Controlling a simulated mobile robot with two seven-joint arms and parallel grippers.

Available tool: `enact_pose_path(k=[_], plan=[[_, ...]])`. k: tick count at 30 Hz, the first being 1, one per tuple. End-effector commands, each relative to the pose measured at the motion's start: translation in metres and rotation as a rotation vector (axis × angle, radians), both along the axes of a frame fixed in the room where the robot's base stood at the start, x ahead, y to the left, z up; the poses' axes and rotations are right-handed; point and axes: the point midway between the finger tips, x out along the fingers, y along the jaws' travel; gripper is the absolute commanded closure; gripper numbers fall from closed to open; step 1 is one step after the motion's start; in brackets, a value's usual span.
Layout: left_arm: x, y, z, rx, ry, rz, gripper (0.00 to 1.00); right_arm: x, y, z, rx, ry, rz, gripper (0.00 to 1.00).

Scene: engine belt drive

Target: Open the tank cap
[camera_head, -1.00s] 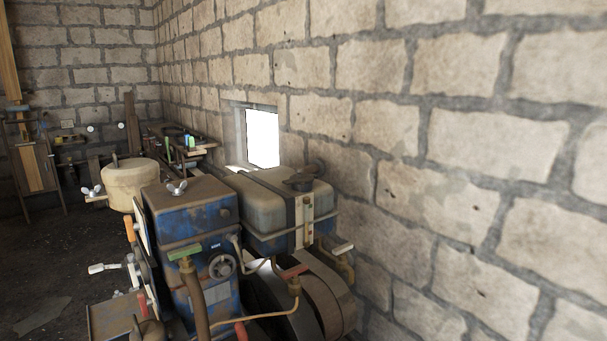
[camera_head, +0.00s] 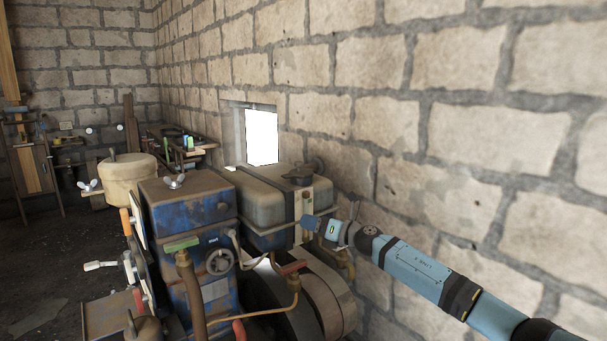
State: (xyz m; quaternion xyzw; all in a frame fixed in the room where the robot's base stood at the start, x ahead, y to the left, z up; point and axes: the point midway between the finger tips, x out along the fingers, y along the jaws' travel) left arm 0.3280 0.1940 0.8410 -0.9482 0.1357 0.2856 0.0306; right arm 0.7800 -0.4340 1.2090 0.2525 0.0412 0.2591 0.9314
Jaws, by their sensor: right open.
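The tank (camera_head: 262,197) is a weathered grey-tan box with a dark strap, on the engine near the wall. Its dark cap (camera_head: 299,175) sits on top toward the right end; I cannot tell whether it is loose. My right gripper (camera_head: 308,223) comes in from the right along the wall. It is open and empty, beside the tank's right end, a little below and in front of the cap, apart from the cap. Its fingers are small in the picture. My left gripper is not in view.
The blue rusty engine block (camera_head: 185,225) with a wing nut on top stands left of the tank. A belt wheel (camera_head: 325,300) and copper pipes (camera_head: 268,312) lie below my gripper. The stone wall (camera_head: 450,120) is close behind the right arm. A small window (camera_head: 262,137) is behind the tank.

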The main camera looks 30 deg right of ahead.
Motion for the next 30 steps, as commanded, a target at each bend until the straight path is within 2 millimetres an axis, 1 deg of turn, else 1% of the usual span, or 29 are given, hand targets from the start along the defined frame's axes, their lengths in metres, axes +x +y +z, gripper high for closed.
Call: enact_pose_path(k=[1,3,6,9,12,16,20,30], plan=[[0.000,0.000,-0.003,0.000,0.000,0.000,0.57,0.008,-0.022,0.026,-0.089,-0.047,-0.016,0.46],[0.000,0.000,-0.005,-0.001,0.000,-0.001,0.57,0.015,-0.047,0.055,-0.204,-0.096,-0.032,0.46],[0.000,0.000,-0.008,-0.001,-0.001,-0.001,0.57,0.019,-0.078,0.088,-0.337,-0.148,-0.057,0.46],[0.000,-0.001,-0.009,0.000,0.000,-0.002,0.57,0.020,-0.100,0.111,-0.425,-0.178,-0.076,0.46],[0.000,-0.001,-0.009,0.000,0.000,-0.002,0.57,0.020,-0.110,0.123,-0.470,-0.193,-0.085,0.46],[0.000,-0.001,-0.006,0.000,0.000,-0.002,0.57,0.026,-0.110,0.128,-0.483,-0.197,-0.089,0.46],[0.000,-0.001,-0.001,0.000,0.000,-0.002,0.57,0.044,-0.100,0.129,-0.479,-0.196,-0.087,0.46],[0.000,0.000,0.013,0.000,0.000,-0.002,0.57,0.109,-0.069,0.129,-0.474,-0.195,-0.088,0.46]])
